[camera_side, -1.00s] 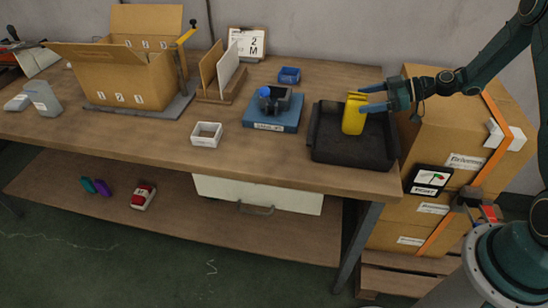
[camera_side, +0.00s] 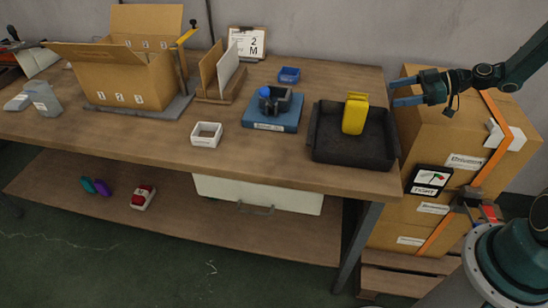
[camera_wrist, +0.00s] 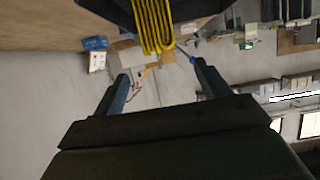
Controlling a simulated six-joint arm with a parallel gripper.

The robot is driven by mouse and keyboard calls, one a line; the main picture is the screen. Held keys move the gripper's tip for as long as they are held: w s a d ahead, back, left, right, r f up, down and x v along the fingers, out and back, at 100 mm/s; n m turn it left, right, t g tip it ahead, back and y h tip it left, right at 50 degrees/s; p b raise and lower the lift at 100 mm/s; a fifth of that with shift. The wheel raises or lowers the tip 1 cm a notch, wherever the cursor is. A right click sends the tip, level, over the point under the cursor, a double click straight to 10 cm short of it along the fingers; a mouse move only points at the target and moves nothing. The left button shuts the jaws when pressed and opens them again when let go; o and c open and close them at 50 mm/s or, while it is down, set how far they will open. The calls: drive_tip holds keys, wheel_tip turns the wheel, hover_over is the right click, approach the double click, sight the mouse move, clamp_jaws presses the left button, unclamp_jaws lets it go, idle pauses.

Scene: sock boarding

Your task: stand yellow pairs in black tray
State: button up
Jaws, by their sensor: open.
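A yellow pair (camera_side: 355,114) stands upright in the black tray (camera_side: 340,155) at the right end of the bench. In the wrist view the yellow pair (camera_wrist: 153,22) shows folded edges at the top, beyond the open fingertips of my gripper (camera_wrist: 160,80). The black tray also shows in the wrist view (camera_wrist: 188,7) around the pair. The rest of the tray looks empty.
A blue stand (camera_side: 273,117) with a grey fixture is left of the tray. Stacked cartons (camera_side: 455,150) are right of the bench.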

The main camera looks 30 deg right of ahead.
idle(0.3)
drive_tip(key=s+a+r+m+g+h, duration=0.1)
drive_tip(key=s+a+r+g+h, duration=0.15)
drive_tip(key=a+r, duration=0.4)
drive_tip(key=s+a+r+m+g+h, duration=0.1)
drive_tip(key=s+a+r+g+h, duration=0.15)
drive_tip(key=s+a+r, duration=0.4)
drive_tip(key=s+a+r+m+h, duration=0.2)
drive_tip(key=s+m, duration=0.1)
drive_tip(key=s, duration=0.5)
drive_tip(key=s+a+r+m+t+h, duration=0.1)
drive_tip(key=s+a+r+m+h, duration=0.1)
drive_tip(key=s, duration=0.6)
drive_tip(key=shift+a+m+h, duration=0.3)
drive_tip(key=shift+a+m, duration=0.45)
drive_tip(key=shift+m, duration=0.25)
